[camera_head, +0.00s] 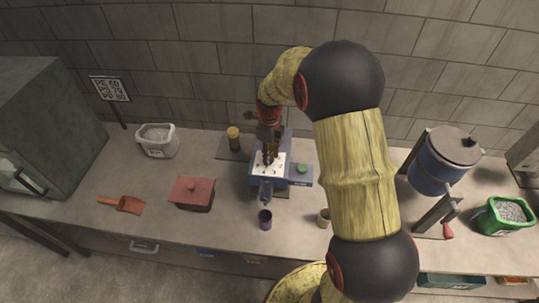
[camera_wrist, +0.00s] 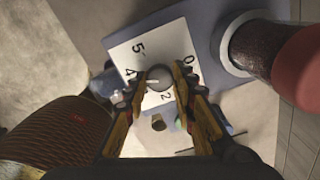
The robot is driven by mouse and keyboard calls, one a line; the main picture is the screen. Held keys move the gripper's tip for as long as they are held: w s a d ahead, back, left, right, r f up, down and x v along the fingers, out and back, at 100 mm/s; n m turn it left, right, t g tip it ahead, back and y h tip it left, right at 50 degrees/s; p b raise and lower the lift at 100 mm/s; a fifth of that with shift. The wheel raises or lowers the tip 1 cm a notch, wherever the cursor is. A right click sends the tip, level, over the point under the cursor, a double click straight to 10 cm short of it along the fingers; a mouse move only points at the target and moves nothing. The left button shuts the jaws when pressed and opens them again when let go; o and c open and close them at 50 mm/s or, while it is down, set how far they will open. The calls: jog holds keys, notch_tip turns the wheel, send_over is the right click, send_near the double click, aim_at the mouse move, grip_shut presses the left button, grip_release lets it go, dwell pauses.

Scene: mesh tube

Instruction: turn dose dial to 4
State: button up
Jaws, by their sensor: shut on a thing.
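The blue machine (camera_head: 299,181) stands on the counter with a white numbered plate (camera_head: 277,170) on top. In the wrist view the plate (camera_wrist: 143,48) shows 5, 4, 0 and 2; other numbers are hidden by my fingers. The grey dose dial (camera_wrist: 160,76) sits on the plate, and its white mark points left, roughly toward the 4; the exact alignment is hard to tell. My gripper (camera_wrist: 161,90) is shut on the dial, with a finger on each side. In the head view my gripper (camera_head: 270,151) is over the plate and hides the dial.
A green button (camera_head: 303,169) is on the machine's right side. A red box (camera_head: 192,193), an orange scoop (camera_head: 129,204) and a white bin (camera_head: 157,141) are left. A blue drum (camera_head: 437,170) and green tub (camera_head: 505,216) are right.

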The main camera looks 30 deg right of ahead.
dwell(0.3)
jog(key=o, duration=1.1)
jog(key=shift+o, duration=0.3)
jog(key=shift+r, duration=0.1)
notch_tip(320, 180, up, 12)
